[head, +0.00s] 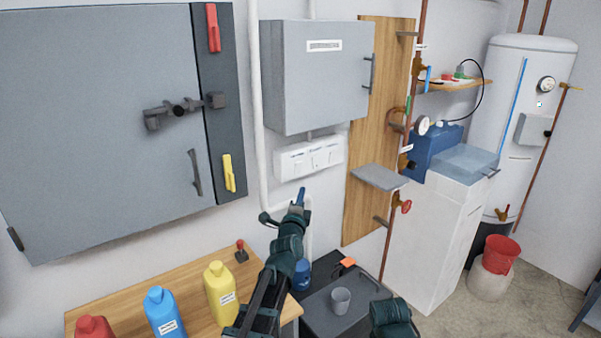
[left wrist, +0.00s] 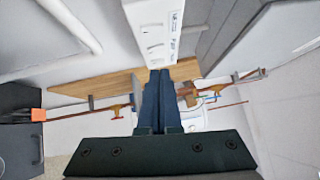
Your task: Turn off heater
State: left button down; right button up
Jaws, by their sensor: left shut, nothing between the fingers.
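The heater is likely the tall white water tank (head: 520,110) at the far right, with a gauge and a small grey box on its side. A white switch panel (head: 310,157) with several rocker switches hangs on the wall below a grey box; it also shows in the left wrist view (left wrist: 155,30). Its labels are too small to read. My left gripper (head: 301,194) is shut and empty, its dark blue fingers pointing up just below the panel. In the left wrist view the fingertips (left wrist: 159,74) overlap the panel's near edge; contact cannot be told. No right gripper fingers show.
A grey wall box (head: 318,75) sits above the panel, and a large grey cabinet (head: 90,110) fills the left. A wooden table (head: 195,290) holds several bottles. A grey shelf (head: 380,177) juts out at right. A dark cart (head: 365,300) holds a cup.

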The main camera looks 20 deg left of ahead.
pick_arm(q)
jog(key=p, duration=0.1)
send_near(300, 164)
jog(key=w+d, duration=0.3)
jog(key=w, duration=0.1)
jog(key=shift+w+a, duration=0.55)
jog(key=shift+a, duration=0.3)
jog(key=shift+w+a, duration=0.55)
jog(key=shift+a, duration=0.35)
jog(key=shift+w+a+r+p, duration=0.15)
jog(key=shift+a+p, duration=0.05)
jog(key=shift+p, duration=0.1)
